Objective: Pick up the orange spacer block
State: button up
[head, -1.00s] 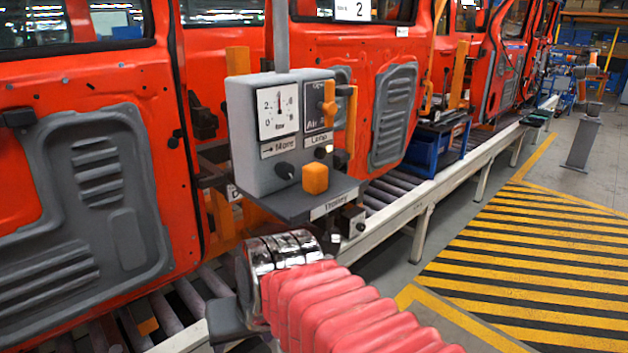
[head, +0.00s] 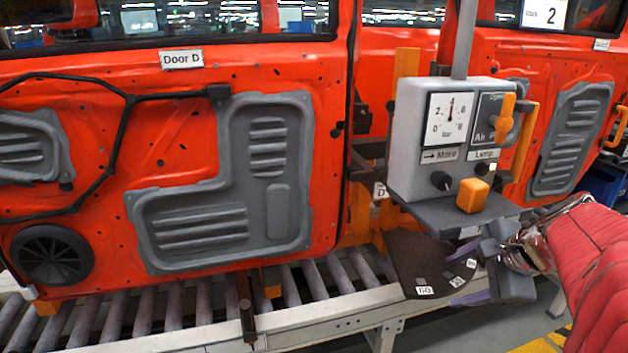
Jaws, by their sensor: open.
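The orange spacer block (head: 473,194) sits on the right part of the small grey shelf (head: 452,212) below the gauge box. It looks like a rounded cube and stands free. My gripper (head: 463,287) is below and slightly right of the block, under the shelf's level, clearly apart from it.
The gauge box (head: 408,125) stands behind the block, with an orange valve handle (head: 505,118) above it. Red doors (head: 190,130) line the back. The roller conveyor (head: 175,310) runs below, with a dark upright bar (head: 246,318) at its front edge.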

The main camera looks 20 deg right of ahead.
jog(key=s+d+r+m+t, duration=0.2)
jog(key=d+r+m, duration=0.1)
jog(key=d+m, duration=0.3)
jog(key=m+t, duration=0.5)
jog(key=m, duration=0.3)
send_near(482, 202)
jog(key=s, duration=0.2)
jog(key=shift+w+a+r+h, duration=0.25)
jog(key=shift+w+r+h, duration=0.05)
jog(key=shift+r+h, duration=0.1)
jog(key=shift+w+f, duration=0.1)
jog(key=shift+x, duration=4.2)
jog(key=shift+a, duration=0.1)
